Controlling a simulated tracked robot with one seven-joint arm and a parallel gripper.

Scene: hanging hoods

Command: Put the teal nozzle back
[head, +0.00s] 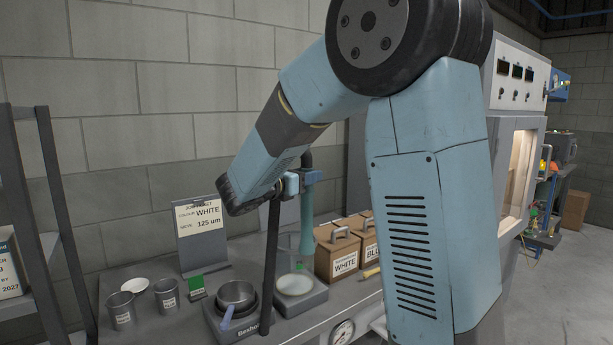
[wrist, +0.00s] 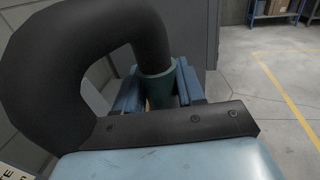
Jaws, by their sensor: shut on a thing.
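The teal nozzle (head: 307,232) hangs upright, wide end down, above the bench in the head view. My gripper (head: 303,180) is shut on its upper part, with blue fingers on either side. In the wrist view the nozzle's teal collar (wrist: 158,80) sits between the fingers of my gripper (wrist: 160,94). A thick black hose (wrist: 75,50) rises from the collar and bends over to the left. In the head view a dark hose or post (head: 271,265) runs down to the bench beside the nozzle. I cannot make out a holder for the nozzle; my arm covers much of the view.
On the bench (head: 140,280) below are a metal pot (head: 237,293), a pale round plate on a grey unit (head: 295,284), metal cups (head: 121,310) and a job ticket stand (head: 200,232). A box labelled WHITE (head: 338,250) stands right of the nozzle. A shelf rack is at left.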

